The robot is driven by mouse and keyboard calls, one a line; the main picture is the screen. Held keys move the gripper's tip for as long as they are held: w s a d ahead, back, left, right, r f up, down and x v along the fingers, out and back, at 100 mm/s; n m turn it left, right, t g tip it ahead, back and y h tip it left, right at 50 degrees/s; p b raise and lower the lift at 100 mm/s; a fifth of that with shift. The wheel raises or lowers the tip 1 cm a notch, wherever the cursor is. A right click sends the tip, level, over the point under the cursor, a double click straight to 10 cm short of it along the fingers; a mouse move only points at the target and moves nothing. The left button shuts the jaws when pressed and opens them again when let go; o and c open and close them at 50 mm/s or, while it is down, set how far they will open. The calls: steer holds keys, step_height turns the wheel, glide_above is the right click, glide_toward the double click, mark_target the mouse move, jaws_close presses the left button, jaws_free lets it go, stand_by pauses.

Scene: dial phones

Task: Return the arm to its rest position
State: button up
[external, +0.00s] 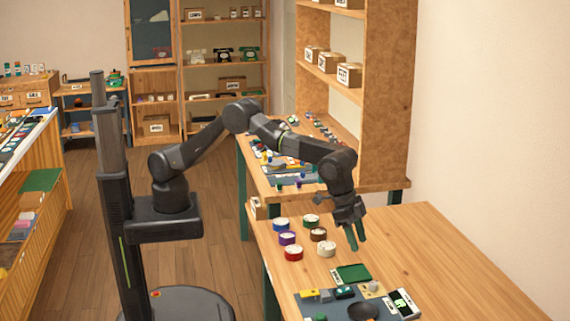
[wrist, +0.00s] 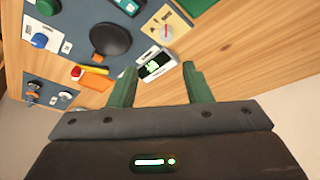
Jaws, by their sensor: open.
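My gripper (external: 355,236) hangs at the end of my black arm, fingers pointing down, above the wooden table (external: 460,250) on the right. Its two green fingers are apart with nothing between them. The fingers also show in the wrist view (wrist: 158,84), spread open.
Several coloured round pieces, including a red one (external: 293,253), stand on the table left of my gripper. A mat (external: 335,310) with a dark round dish (external: 363,312) and small devices lies in front. A tall wooden shelf (external: 385,100) stands behind. The table's right side is clear.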

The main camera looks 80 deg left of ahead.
steer(key=s+d+f+n+g+h+b, duration=0.1)
steer(key=s+d+n+g+h+b, duration=0.2)
steer(key=s+n+h, duration=0.2)
steer(key=shift+s+d+f+n+g, duration=0.15)
steer(key=shift+s+d+n+g, duration=0.25)
steer(key=shift+s+n, duration=0.45)
stand_by(3.0)
